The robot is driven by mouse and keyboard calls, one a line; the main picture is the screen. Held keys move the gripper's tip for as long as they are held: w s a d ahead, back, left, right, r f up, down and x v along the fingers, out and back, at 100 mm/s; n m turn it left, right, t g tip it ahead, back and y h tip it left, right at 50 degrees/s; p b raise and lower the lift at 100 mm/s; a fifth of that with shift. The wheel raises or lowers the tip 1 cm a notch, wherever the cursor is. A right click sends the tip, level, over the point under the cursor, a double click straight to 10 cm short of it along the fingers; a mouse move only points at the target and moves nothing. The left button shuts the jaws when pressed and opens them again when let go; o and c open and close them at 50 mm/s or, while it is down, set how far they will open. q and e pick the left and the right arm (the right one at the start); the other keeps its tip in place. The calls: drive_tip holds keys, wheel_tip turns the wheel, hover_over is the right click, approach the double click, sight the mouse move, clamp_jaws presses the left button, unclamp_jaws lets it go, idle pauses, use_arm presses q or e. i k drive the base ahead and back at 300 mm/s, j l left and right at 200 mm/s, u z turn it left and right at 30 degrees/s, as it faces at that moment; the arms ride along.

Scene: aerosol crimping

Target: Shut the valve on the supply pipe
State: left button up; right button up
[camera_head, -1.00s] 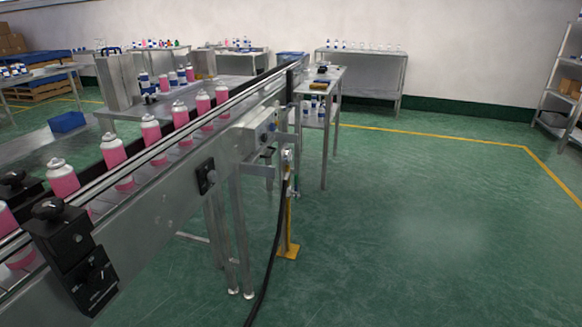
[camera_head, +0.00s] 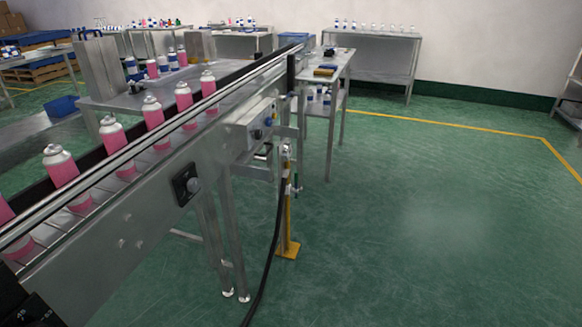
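The supply pipe (camera_head: 287,222) is a thin yellow upright on a yellow floor plate (camera_head: 288,250), beside the conveyor's far legs. A small metal valve fitting (camera_head: 287,150) sits near its top, with a small handle (camera_head: 295,188) lower down on its right side. A black hose (camera_head: 270,262) runs down from the fitting to the floor. The valve is too small here to tell whether it is open or shut. Neither of my grippers shows in the head view.
A conveyor (camera_head: 145,215) with pink spray cans (camera_head: 112,134) runs from lower left to the back centre. A control box (camera_head: 255,124) hangs on its side above the pipe. A steel table (camera_head: 340,72) stands behind. The green floor to the right is clear.

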sight(295, 190)
drive_tip(key=i+l+u, duration=0.1)
drive_tip(key=i, duration=0.35)
drive_tip(key=i+l+u, duration=0.15)
drive_tip(key=i+l, duration=0.2)
drive_tip(key=i+l+u, duration=0.1)
drive_tip(key=i+l, duration=0.25)
drive_tip(key=i, duration=0.15)
